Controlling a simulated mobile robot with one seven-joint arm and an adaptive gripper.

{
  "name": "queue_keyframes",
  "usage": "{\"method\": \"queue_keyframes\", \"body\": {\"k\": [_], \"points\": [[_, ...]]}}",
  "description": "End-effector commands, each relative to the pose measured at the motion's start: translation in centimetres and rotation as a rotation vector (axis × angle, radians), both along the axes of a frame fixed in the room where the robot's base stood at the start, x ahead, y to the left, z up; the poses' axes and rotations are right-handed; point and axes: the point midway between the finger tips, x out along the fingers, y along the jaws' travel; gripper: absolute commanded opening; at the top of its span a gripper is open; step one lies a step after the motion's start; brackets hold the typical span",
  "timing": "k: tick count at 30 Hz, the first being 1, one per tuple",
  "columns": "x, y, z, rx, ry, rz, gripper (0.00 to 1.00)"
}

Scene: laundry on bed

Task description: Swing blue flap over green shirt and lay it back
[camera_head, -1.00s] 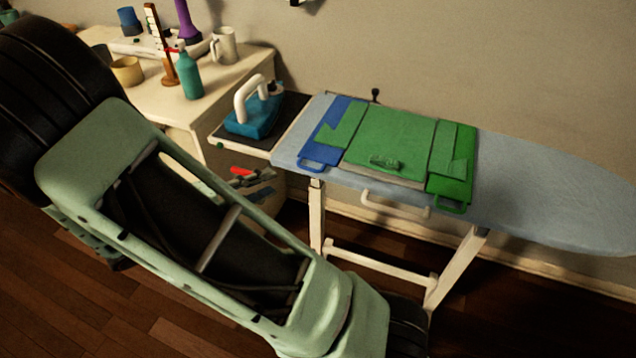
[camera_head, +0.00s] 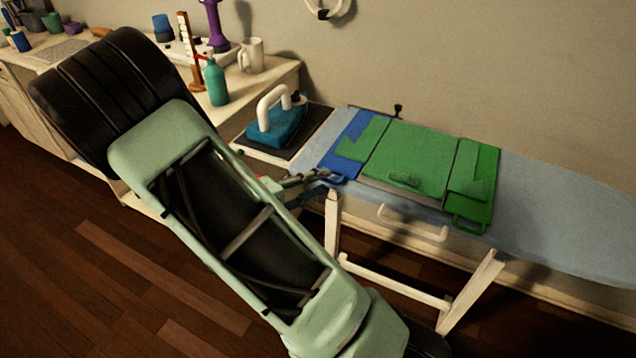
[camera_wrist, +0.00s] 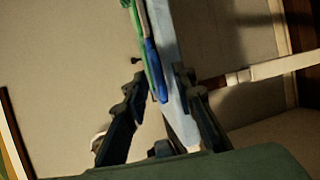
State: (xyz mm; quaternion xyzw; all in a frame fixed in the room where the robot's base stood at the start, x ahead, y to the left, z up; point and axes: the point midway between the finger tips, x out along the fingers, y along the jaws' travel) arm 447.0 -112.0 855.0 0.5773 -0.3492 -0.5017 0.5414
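The folding board lies on the light blue ironing board. Its blue flap (camera_head: 362,140) is flat at the left, with a blue handle at its front edge. The green shirt (camera_head: 413,157) lies on the board, one sleeve reaching over part of the blue flap. A green flap (camera_head: 482,198) with a handle is at the right. My gripper (camera_head: 322,176) is at the blue handle. In the wrist view my gripper (camera_wrist: 160,82) is open, with the blue flap's edge (camera_wrist: 153,75) and the ironing board's edge between the fingers. Whether a finger touches the handle is unclear.
A blue iron (camera_head: 276,122) with a white handle stands on a dark rest left of the ironing board (camera_head: 560,210). A teal bottle (camera_head: 216,82) and a white mug (camera_head: 251,55) stand on the table behind. The ironing board's right end is clear.

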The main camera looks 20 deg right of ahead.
Motion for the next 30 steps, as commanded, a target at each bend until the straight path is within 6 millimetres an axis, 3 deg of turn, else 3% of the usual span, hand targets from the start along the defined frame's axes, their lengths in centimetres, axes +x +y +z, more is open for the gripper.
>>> {"method": "queue_keyframes", "body": {"k": [8,15,30], "points": [[0.04,-0.17,-0.05,0.0,0.0,0.0,0.24],[0.05,-0.15,-0.04,0.0,0.0,0.0,0.0],[0.14,-0.05,-0.03,0.003,-0.003,0.001,0.0]]}}
